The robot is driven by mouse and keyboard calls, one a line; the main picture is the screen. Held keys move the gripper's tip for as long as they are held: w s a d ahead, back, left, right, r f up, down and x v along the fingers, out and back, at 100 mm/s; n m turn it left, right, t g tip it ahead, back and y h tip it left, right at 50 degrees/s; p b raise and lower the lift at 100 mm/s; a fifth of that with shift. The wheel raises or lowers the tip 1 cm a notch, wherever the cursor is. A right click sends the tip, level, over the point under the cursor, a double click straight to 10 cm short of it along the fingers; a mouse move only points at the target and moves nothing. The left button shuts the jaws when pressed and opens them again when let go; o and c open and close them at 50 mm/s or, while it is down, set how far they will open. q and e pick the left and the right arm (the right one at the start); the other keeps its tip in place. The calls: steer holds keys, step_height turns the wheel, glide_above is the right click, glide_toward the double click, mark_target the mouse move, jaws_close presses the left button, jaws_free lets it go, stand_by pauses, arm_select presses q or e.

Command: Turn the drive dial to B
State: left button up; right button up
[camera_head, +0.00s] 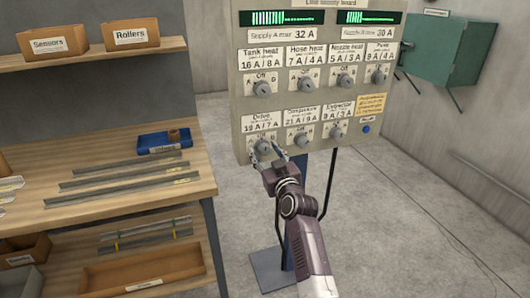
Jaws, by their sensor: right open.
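The load supply board (310,75) is an upright beige panel with two rows of grey dials. The drive dial (263,147) is at the lower left, under a label reading about 19 A / 7 A, with positions marked around it. My right gripper (268,158) is open at this dial, its fingertips close to the knob. I cannot tell whether they touch it. The gripper partly hides the knob, so its pointer direction cannot be read. My left gripper is not in view.
Other dials, such as the compressor dial (301,140) and extractor dial (337,131), sit close to the right. A blue button (366,129) is at the lower right. A wooden shelf (120,190) with metal strips and boxes stands left. A green cabinet (447,48) hangs behind.

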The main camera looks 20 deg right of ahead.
steer(key=c, duration=1.2)
steer(key=shift+r, duration=0.1)
steer(key=shift+m, duration=0.3)
steer(key=shift+r+m+p, duration=0.1)
steer(key=shift+m+p, duration=0.5)
steer(key=shift+p, duration=0.05)
steer(key=shift+a+m+p, duration=0.1)
steer(key=shift+m+p, duration=0.5)
steer(key=shift+m, duration=0.6)
steer(key=shift+m+p, duration=0.85)
steer(key=shift+m, duration=1.35)
